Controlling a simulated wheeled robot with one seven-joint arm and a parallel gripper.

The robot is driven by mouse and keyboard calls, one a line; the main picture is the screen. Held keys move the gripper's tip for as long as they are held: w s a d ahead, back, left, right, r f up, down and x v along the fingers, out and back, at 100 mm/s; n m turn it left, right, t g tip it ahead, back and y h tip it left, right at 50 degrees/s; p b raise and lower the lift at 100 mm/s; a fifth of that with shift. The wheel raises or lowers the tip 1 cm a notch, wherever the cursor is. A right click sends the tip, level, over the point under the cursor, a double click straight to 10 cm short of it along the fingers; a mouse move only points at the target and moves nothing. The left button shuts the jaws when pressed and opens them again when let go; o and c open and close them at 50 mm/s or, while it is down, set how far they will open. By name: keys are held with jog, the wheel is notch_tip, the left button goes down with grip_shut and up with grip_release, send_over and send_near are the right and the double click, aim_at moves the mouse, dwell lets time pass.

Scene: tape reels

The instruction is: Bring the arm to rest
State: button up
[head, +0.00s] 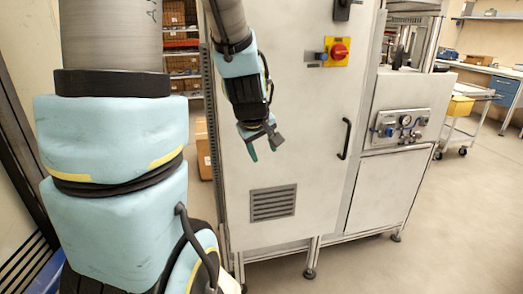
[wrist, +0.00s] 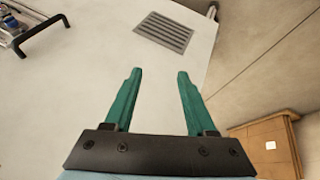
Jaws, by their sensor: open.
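My gripper (head: 263,146) hangs in the air in front of the white cabinet door (head: 305,150), pointing down. In the wrist view my gripper (wrist: 157,80) shows two green fingers, spread apart with nothing between them. My arm comes down from the top of the head view, and its light blue padded links fill the left side there. Nothing is held. How far the fingertips are from the cabinet door is hard to tell.
The cabinet has a vent grille (head: 273,203), a black handle (head: 344,139) and a red knob (head: 339,51). A cardboard box (head: 203,150) stands behind its left edge. A gauge panel (head: 401,126) and a cart (head: 463,120) are at right. Floor at front right is clear.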

jog(key=s+a+f+m+g+y, duration=0.1)
jog(key=s+a+m+g, duration=0.3)
jog(key=s+a, duration=0.5)
jog(key=shift+s+a+f+m+y, duration=0.45)
jog(key=shift+f+m, duration=0.45)
jog(key=shift+m, duration=0.2)
